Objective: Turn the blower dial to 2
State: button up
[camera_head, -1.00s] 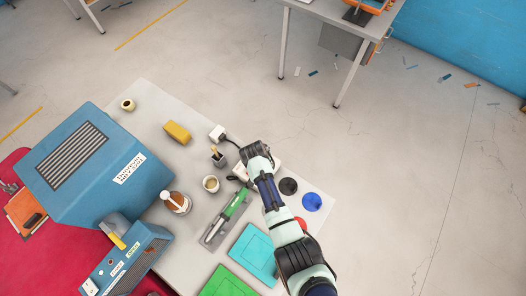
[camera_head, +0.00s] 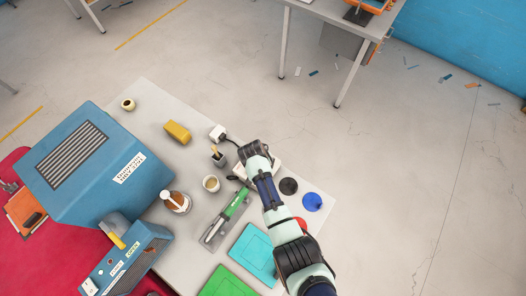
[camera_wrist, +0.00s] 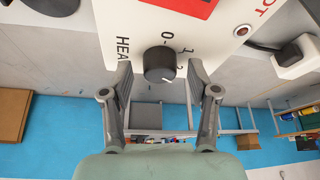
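The blower dial (camera_wrist: 159,64) is a dark round knob on a white panel (camera_wrist: 118,22) in the wrist view. Printed marks 0 and 1 show beside it, with a third mark partly hidden by the right finger. A small pale mark shows on the knob's lower right edge; I cannot tell its exact setting. My gripper (camera_wrist: 160,73) is open, one finger on each side of the dial, with visible gaps. In the head view my arm covers most of a white unit (camera_head: 276,164) on the table; the dial and fingertips are hidden there.
The table (camera_head: 150,98) also holds a yellow block (camera_head: 177,131), cups, a green-handled tool (camera_head: 236,205), coloured pads (camera_head: 254,254) and discs (camera_head: 312,201). A large blue machine (camera_head: 90,165) stands at left. A black cable with a white plug (camera_head: 217,132) lies near the arm's end.

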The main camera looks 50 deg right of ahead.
jog(key=v, duration=1.2)
jog(key=w+a+r+n+t, duration=0.3)
jog(key=a+r+n+t, duration=0.2)
jog(key=a+r, duration=0.5)
jog(key=s+a+r+n+t+y, duration=0.2)
jog(key=s+a+r+n+t, duration=0.15)
jog(key=a+r, duration=0.35)
jog(key=s+a+r+n+t+y, duration=0.25)
jog(key=a+r+n, duration=0.25)
jog(key=a+r, duration=0.25)
notch_tip(320, 180, up, 13)
jog(key=w+p, duration=0.1)
jog(key=p, duration=1.2)
jog(key=shift+p, duration=0.3)
jog(key=shift+w+d+f+h, duration=0.1)
jog(key=shift+h, duration=0.15)
